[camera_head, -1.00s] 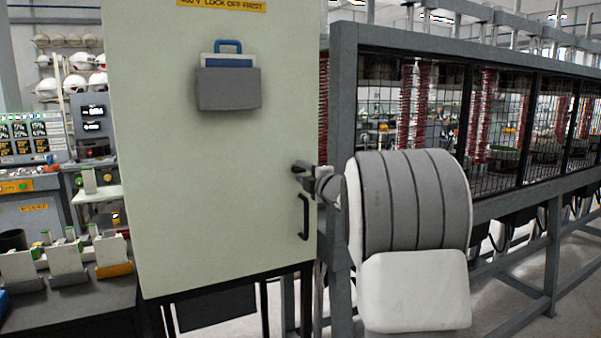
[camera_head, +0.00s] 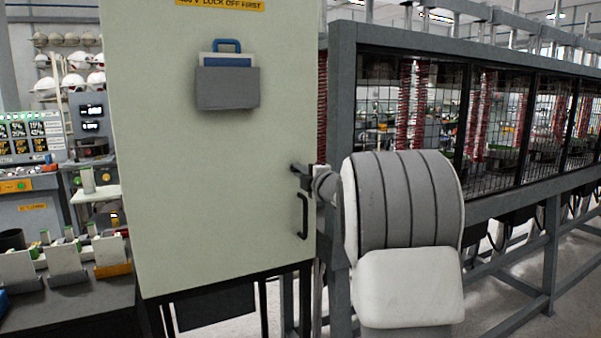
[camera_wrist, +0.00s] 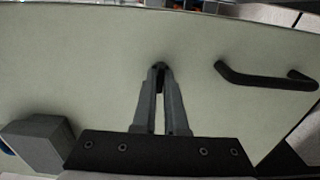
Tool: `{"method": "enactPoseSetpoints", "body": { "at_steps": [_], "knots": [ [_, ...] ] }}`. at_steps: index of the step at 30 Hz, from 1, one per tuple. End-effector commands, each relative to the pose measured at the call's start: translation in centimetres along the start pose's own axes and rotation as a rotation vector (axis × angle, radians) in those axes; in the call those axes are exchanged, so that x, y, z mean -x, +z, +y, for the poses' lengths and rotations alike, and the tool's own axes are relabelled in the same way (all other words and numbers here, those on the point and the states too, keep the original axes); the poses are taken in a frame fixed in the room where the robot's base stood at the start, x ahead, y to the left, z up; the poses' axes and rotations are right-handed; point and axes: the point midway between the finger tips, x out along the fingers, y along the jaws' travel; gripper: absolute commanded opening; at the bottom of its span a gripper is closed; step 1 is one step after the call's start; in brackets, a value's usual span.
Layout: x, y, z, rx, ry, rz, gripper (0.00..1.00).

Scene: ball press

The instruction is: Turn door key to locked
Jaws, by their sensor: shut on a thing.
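The pale cabinet door (camera_head: 190,200) stands upright and looks closed, with a black bar handle (camera_head: 303,216) near its right edge. My gripper (camera_head: 298,168) is at the door face just above that handle. In the wrist view my gripper (camera_wrist: 160,75) has its two grey fingers nearly together, shut on the small dark door key (camera_wrist: 159,66) at the door surface. The fingers hide most of the key, so I cannot tell its exact angle. The handle also shows in the wrist view (camera_wrist: 265,80), to the right of the fingers and apart from them.
A grey document pocket (camera_head: 228,88) is fixed on the upper door. A caged machine (camera_head: 450,130) stands right of the cabinet, close behind my arm. A dark bench (camera_head: 85,305) with several small fixtures is at the left.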

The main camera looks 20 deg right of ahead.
Motion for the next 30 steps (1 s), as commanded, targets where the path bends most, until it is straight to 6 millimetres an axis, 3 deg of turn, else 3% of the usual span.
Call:
{"method": "enactPoseSetpoints", "body": {
  "at_steps": [11,30],
  "knots": [
    [0.04,0.10,0.16,-0.131,-0.001,-0.002,0.00],
    [0.02,0.09,0.29,-0.717,0.000,-0.001,0.00]
  ]
}}
